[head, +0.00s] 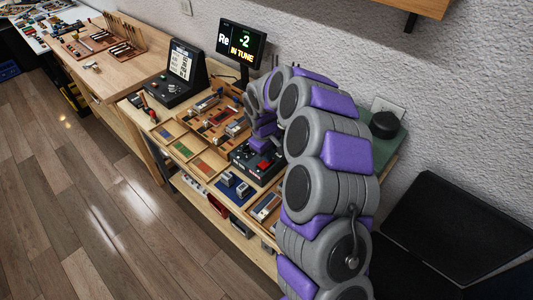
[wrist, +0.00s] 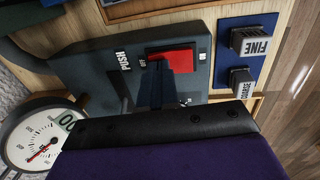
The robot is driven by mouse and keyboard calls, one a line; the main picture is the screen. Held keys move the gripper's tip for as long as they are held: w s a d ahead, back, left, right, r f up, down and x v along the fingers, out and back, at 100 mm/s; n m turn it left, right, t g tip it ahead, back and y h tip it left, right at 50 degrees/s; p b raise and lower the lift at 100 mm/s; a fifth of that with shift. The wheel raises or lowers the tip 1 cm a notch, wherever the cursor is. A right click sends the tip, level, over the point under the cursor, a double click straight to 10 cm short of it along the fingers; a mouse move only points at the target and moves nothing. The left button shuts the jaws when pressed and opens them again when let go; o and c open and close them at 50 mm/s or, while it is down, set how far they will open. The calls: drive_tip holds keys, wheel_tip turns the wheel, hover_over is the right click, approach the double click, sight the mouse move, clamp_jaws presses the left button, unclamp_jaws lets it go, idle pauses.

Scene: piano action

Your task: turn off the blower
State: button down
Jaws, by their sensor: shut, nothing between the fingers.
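The blower control box (wrist: 85,62) is dark, with a red rocker switch (wrist: 172,54) and white markings including "PUSH". In the head view the box (head: 245,160) stands on the bench, with the red switch (head: 263,165) on top. My gripper (wrist: 160,72) is shut and empty. My arm hides part of the box in the head view, and the switch's position is unclear.
A round gauge (wrist: 42,142) lies close beside the box in the wrist view. Blocks marked FINE (wrist: 252,42) and COARSE (wrist: 240,82) sit on its other side. A monitor (head: 241,42) reading "IN TUNE" stands behind. Trays with small parts fill the bench; the floor (head: 80,190) is clear.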

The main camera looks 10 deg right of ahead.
sight(260, 166)
drive_tip(key=shift+f, duration=0.1)
drive_tip(key=shift+s, duration=0.1)
idle(0.4)
drive_tip(key=shift+s+a, duration=0.35)
drive_tip(key=shift+a, duration=0.3)
drive_tip(key=shift+r+p, duration=0.25)
drive_tip(key=shift+p, duration=0.1)
wheel_tip(260, 166, up, 14)
drive_tip(key=a+p, duration=0.1)
drive_tip(key=p, duration=0.3)
drive_tip(key=shift+s+a+f, duration=0.25)
drive_tip(key=shift+s, duration=0.2)
